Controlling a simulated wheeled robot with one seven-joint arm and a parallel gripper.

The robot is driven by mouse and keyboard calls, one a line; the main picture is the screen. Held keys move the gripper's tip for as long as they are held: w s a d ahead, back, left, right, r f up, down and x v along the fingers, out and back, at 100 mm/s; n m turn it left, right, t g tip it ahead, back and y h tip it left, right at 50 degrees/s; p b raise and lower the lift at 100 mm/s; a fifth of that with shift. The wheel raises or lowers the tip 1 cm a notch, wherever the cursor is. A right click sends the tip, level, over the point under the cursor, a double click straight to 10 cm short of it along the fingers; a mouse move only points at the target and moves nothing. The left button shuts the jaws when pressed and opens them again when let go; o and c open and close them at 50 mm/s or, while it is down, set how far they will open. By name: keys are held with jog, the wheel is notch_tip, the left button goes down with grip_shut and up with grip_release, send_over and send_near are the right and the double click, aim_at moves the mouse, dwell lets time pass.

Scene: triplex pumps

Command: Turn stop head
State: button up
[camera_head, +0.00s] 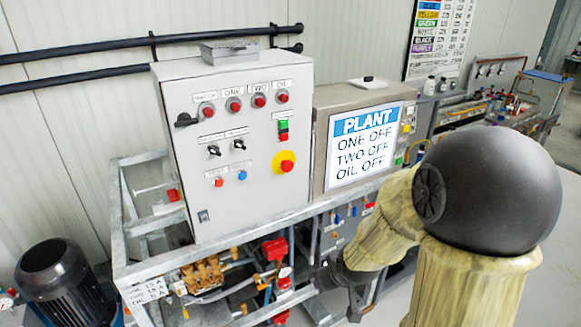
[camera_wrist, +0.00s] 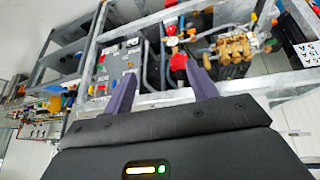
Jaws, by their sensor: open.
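The stop head is a red round knob (camera_head: 287,166) on a yellow disc, on the right side of the grey control cabinet's front in the head view. I do not see it in the wrist view. My gripper (camera_wrist: 159,67) shows two purple fingers, spread apart with nothing held between them. Beyond the fingertips is a red part (camera_wrist: 178,64) in the lower frame. In the head view the dark end of my arm is low, below and to the right of the stop head, and its fingertips are hard to make out.
The cabinet (camera_head: 185,210) carries lamps, switches and buttons. A display reading PLANT (camera_head: 362,145) stands to its right. The metal frame (camera_head: 170,264) below holds brass fittings (camera_head: 203,273) and red parts. A motor (camera_head: 62,285) is at lower left. My arm hides the right foreground.

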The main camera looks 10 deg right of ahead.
jog(key=w+r+n+t+y+p, duration=0.25)
jog(key=w+r+t+y, duration=0.2)
jog(key=w, duration=0.45)
jog(key=w+r+t+y, duration=0.2)
jog(key=w+r+t, duration=0.1)
jog(key=r+t, duration=0.3)
notch_tip(320, 180, up, 2)
jog(key=shift+w+d+r+n+p, duration=0.1)
jog(key=shift+w+d+n+p, duration=0.15)
jog(key=shift+d+n+p, duration=0.15)
jog(key=shift+w, duration=0.15)
